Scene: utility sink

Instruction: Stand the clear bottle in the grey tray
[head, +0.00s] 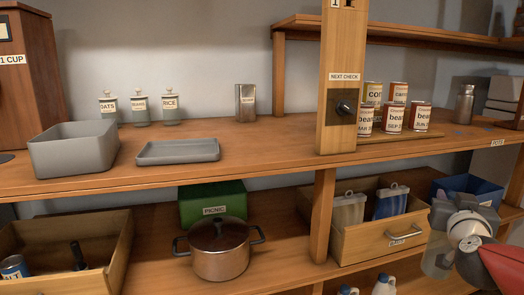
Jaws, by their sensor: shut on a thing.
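The grey tray (178,152) is a shallow, empty rectangular tray on the wooden counter, left of the middle. My gripper (452,236) is at the lower right, in front of the shelves and well apart from the tray. It is shut on the clear bottle (436,257), a see-through greyish shape at its left side. The wrist hides part of the bottle, so its exact tilt is hard to tell.
A deeper grey bin (75,152) stands left of the tray. A wooden post (338,75) rises between the tray and several cans (394,115). Small jars (140,108) and a metal canister (245,102) stand behind. An open drawer (385,240) and a pot (219,250) are below.

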